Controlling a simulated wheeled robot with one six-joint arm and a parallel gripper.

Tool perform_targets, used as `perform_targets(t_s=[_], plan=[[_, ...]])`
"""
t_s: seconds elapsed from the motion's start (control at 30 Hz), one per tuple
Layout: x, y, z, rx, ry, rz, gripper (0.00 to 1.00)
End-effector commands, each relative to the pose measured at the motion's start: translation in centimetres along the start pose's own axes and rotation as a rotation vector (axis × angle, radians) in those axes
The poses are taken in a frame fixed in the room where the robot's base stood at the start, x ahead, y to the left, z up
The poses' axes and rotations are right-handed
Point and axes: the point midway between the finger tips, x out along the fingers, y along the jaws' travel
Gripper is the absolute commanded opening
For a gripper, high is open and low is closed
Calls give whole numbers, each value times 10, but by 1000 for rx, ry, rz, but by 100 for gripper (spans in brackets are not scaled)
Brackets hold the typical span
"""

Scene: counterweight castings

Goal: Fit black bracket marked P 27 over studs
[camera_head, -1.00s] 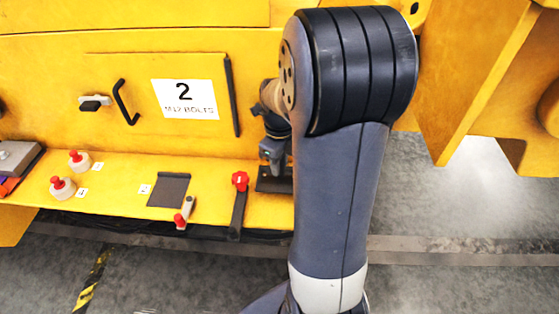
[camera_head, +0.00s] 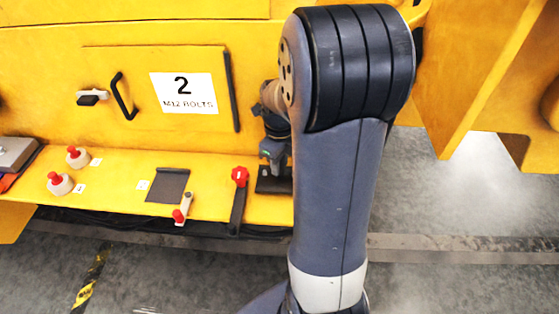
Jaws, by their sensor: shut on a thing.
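My gripper (camera_head: 272,166) is at the right part of the yellow shelf, partly hidden behind my own arm. It points down and is shut on a dark flat piece (camera_head: 271,184), which looks like the black bracket. No P 27 marking can be read on it. The piece is at or just above the shelf; I cannot tell whether it touches. Its right side is cut off by my arm. I cannot make out any studs.
A red-knobbed dark clamp or lever (camera_head: 239,200) stands close left of the gripper. Further left on the yellow shelf (camera_head: 120,190) are a small red-tipped clamp (camera_head: 182,210), a dark square plate (camera_head: 168,185) and two red-topped pots (camera_head: 60,183). A panel with a "2 M12 BOLTS" sign (camera_head: 184,93) rises behind.

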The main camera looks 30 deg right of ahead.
Motion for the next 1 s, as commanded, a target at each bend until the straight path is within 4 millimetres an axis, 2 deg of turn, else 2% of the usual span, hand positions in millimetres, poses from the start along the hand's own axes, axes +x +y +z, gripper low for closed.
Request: perform_targets(t_s=[0.6,1.0], plan=[[11,0,0,0,-1,-1,0],[12,0,0,0,-1,-1,0]])
